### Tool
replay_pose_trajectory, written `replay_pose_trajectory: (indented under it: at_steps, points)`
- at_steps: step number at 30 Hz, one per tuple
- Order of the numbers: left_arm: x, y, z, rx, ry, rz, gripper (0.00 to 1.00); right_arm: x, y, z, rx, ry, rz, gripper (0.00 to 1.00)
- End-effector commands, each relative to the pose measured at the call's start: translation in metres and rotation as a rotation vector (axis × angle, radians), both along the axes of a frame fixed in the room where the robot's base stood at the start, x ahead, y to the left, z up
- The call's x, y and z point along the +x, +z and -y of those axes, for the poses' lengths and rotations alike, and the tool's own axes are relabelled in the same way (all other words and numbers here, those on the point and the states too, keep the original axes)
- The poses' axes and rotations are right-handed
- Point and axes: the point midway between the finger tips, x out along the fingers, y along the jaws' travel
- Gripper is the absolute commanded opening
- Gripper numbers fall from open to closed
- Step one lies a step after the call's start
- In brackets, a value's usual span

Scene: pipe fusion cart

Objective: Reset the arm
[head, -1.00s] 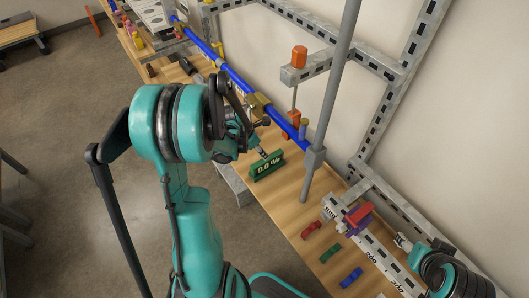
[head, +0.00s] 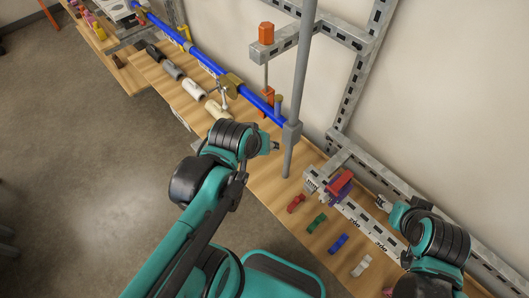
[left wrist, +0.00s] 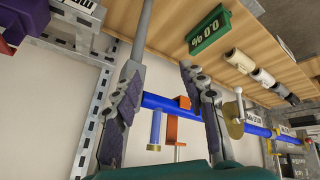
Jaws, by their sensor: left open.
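My left arm reaches up from the bottom of the head view, and its gripper (head: 275,146) is partly hidden by the wrist, beside the grey upright post. In the left wrist view its two fingers (left wrist: 158,70) are spread apart with nothing between the tips. A blue pipe (left wrist: 165,103) crosses behind the fingers there; the pipe also shows in the head view (head: 205,61). My right gripper (head: 383,203) is small at the right of the head view, near the grey rail; its jaws are unclear.
A green display block (left wrist: 208,30) reading 0.0 % lies on the wooden bench, shown only in the left wrist view. A grey post (head: 297,100) stands beside the left gripper. Red (head: 296,203), green (head: 317,223), blue (head: 338,243) and white (head: 361,265) pieces lie along the bench.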

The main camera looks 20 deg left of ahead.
Motion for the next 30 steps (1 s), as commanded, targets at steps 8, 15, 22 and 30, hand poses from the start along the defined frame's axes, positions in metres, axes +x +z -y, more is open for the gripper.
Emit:
replay_pose_trajectory:
  at_steps: [8,15,22,30]
  points:
    - [-0.022,0.003,0.016,0.215,-0.318,0.049,0.42,0.000,0.000,0.000,0.000,0.000,0.000,0.57]
    - [-0.022,0.003,0.015,0.219,-0.323,0.049,0.42,0.000,0.000,0.000,0.000,0.000,0.000,0.57]
    - [-0.022,-0.024,0.015,0.218,-0.321,0.049,0.42,0.000,-0.027,0.000,0.000,0.000,0.000,0.57]
    - [-0.022,-0.001,0.015,0.217,-0.320,0.049,0.42,0.000,-0.004,0.000,0.000,0.000,0.000,0.57]
